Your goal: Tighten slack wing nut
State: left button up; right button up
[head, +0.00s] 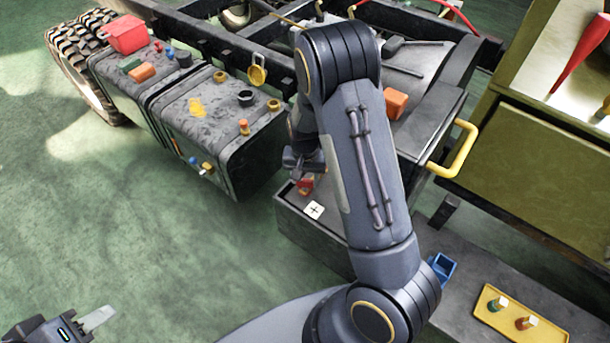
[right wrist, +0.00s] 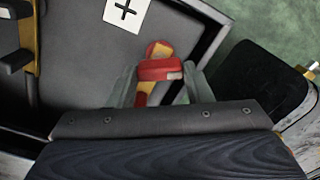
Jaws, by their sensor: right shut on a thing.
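The wing nut looks like a red piece (right wrist: 160,70) in the right wrist view, with a red and yellow part showing above and below it. It sits by a white plus label (right wrist: 127,10) on the dark box. In the head view the red piece (head: 305,186) is small and partly hidden by my right arm. My right gripper (head: 303,166) is shut on it, with one pale finger on each side in the right wrist view (right wrist: 158,80). My left gripper (head: 98,318) is at the bottom left, far from the box; its opening is unclear.
The dark box (head: 290,222) stands beside a black tank (head: 235,165) with several caps and loose parts. A yellow tray (head: 520,320) lies lower right, near a blue bin (head: 442,267). Green floor at left is clear.

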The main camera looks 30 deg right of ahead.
aim_at(305, 180)
jog(key=shift+m+p, duration=0.4)
jog(key=shift+m, duration=1.4)
jog(key=o, duration=1)
notch_tip(305, 180, up, 8)
jog(key=shift+f+p, duration=0.1)
jog(key=shift+p, duration=0.35)
